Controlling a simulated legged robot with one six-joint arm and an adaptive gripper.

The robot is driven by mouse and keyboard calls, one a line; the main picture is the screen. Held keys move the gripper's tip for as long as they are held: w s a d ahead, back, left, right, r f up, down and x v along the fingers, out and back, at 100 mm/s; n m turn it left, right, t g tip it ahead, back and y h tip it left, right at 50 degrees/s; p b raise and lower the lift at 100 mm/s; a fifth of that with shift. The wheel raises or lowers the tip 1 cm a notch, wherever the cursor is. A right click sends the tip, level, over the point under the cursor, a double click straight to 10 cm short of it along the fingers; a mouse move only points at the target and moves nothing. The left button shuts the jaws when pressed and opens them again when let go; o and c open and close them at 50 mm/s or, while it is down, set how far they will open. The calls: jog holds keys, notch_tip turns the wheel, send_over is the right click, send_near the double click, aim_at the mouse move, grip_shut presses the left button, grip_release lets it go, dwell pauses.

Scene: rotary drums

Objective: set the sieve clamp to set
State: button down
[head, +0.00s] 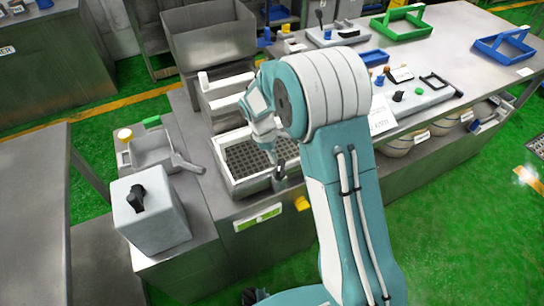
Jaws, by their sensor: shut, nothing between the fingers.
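A pale rectangular tray with a dark mesh floor (225,181), which looks like the sieve, is set in the steel bench below my arm. My gripper (279,173) points down at the tray's right front corner. Its dark fingers are small in this view, look closed and hold nothing that I can see. I cannot tell whether they touch the tray rim. I cannot pick out the sieve clamp for sure; part of the tray's right side is hidden by my arm. No set marking is readable.
Left of the tray are a grey box with a black knob (136,197) and a small grey basin with a lever (187,164). A yellow part (302,203) and a green-and-white label (258,218) are on the bench front. Green (402,24) and blue carriers (503,46) stand at the back right.

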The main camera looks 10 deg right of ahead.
jog(key=shift+d, duration=0.1)
jog(key=shift+d+m+g, duration=0.15)
jog(key=shift+d+m, duration=0.2)
jog(key=shift+m, duration=0.4)
jog(key=shift+d+m+g, duration=0.15)
jog(key=shift+d+m, duration=0.15)
jog(key=shift+m, duration=0.45)
jog(key=m, duration=0.1)
jog(key=d+m+y, duration=0.1)
jog(key=shift+s+m, duration=0.15)
jog(key=shift+m, duration=0.15)
jog(key=shift+d, duration=0.2)
jog(key=shift+s+d, duration=0.1)
